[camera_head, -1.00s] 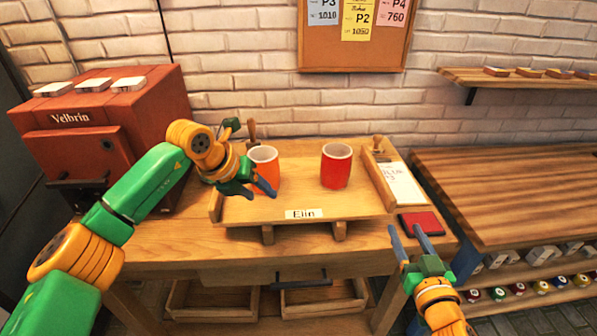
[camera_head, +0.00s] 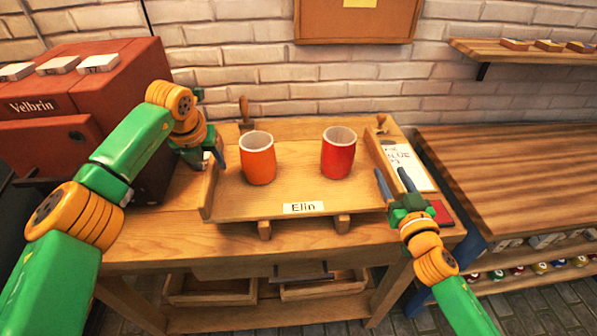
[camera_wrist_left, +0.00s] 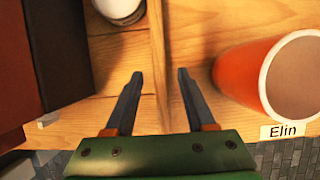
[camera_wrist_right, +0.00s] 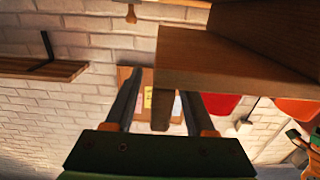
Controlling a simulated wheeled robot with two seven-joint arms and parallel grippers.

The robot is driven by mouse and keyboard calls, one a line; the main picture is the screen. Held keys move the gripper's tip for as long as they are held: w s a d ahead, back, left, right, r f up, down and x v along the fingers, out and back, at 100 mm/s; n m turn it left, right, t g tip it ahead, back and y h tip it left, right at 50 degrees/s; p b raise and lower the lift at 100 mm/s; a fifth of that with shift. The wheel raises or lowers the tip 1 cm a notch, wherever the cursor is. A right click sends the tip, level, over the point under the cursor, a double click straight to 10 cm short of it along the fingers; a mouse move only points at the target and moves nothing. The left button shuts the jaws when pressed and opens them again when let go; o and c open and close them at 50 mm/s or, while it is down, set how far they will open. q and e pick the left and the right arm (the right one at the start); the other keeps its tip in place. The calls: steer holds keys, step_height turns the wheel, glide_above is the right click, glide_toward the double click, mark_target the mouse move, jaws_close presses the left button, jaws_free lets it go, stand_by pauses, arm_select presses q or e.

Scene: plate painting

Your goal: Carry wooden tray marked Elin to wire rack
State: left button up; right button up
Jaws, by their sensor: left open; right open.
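The wooden tray (camera_head: 298,185) marked Elin stands on the workbench in the head view, with its label on the front edge. An orange cup (camera_head: 258,162) and a red cup (camera_head: 338,157) stand upright on it. My left gripper (camera_head: 214,160) is open at the tray's left side. In the left wrist view its fingers (camera_wrist_left: 160,76) lie on either side of the tray's left wall (camera_wrist_left: 158,40). My right gripper (camera_head: 391,172) is open at the tray's right side. In the right wrist view part of the tray (camera_wrist_right: 200,62) shows between and above its fingers (camera_wrist_right: 162,88). I see no wire rack.
A red Velbrin kiln-like box (camera_head: 75,105) stands left, close to my left arm. A clipboard (camera_head: 408,165) and a dark red flat item (camera_head: 440,212) lie right of the tray. A striped wooden table (camera_head: 510,175) is further right. A brick wall closes the back.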

arm_select(q)
steer(key=shift+x, duration=0.85)
arm_select(e)
steer(key=shift+w+a, duration=0.1)
steer(key=shift+w, duration=0.75)
arm_select(q)
jaws_close()
arm_select(e)
jaws_close()
arm_select(q)
steer(key=shift+r, duration=0.1)
arm_select(e)
steer(key=shift+r, duration=0.15)
